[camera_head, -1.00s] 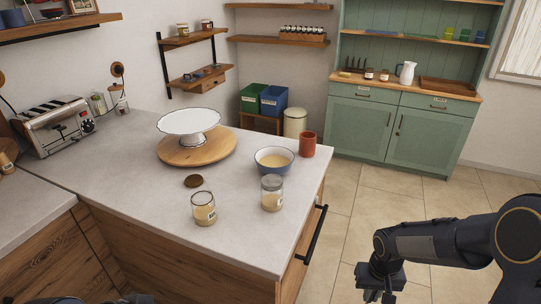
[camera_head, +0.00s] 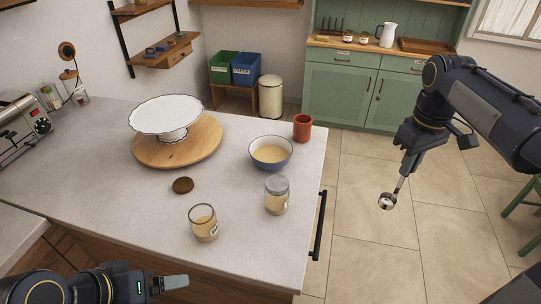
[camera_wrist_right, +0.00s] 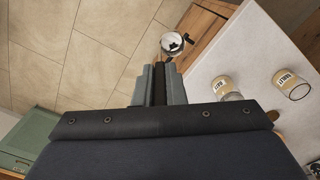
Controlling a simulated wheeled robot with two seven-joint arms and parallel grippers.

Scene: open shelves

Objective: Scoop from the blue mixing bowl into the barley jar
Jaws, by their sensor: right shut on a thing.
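The blue mixing bowl (camera_head: 285,163) stands on the counter with pale contents. My right gripper (camera_head: 407,172) is shut on a metal scoop (camera_head: 387,201), hanging over the floor right of the counter, apart from bowl and jars. The scoop also shows in the right wrist view (camera_wrist_right: 173,46). My left gripper (camera_head: 172,283) is low at the front left; its opening is unclear.
A brown round lid (camera_head: 183,185) lies on the counter (camera_head: 110,190) behind the open jar. A white cake stand (camera_head: 166,113) on a wooden board (camera_head: 205,148) is at the back left. A red cup (camera_head: 303,128) stands behind the bowl, near the right edge. A handle sticks out below that edge.

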